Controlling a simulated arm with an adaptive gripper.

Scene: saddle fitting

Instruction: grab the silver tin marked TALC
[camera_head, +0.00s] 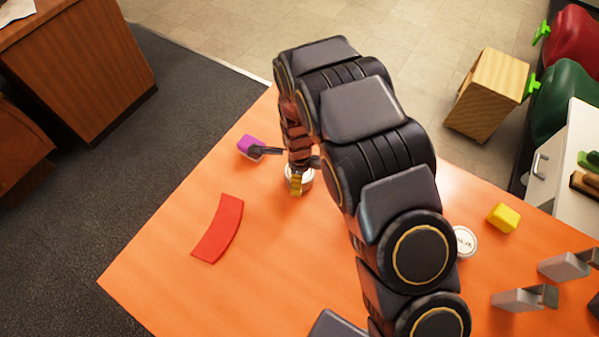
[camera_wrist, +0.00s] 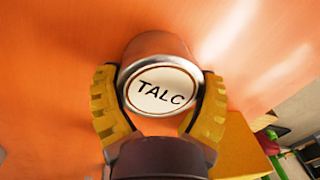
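The silver tin marked TALC (camera_wrist: 160,88) is in the middle of the wrist view, its pale round label facing the camera. In the head view the tin (camera_head: 306,181) is at the table's far part, partly hidden by my gripper. My gripper (camera_head: 297,186) reaches down at it. In the wrist view its two yellow ribbed fingers (camera_wrist: 160,103) flank the tin closely on both sides. No clear gap shows, but I cannot tell whether they press on it.
The orange table (camera_head: 170,280) bears a red curved strip (camera_head: 219,228), a purple block (camera_head: 249,146), a yellow block (camera_head: 503,217) and grey blocks (camera_head: 517,300) at the right. Another white-lidded tin (camera_head: 464,241) is beside my arm, its lettering unclear. The table's left front is clear.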

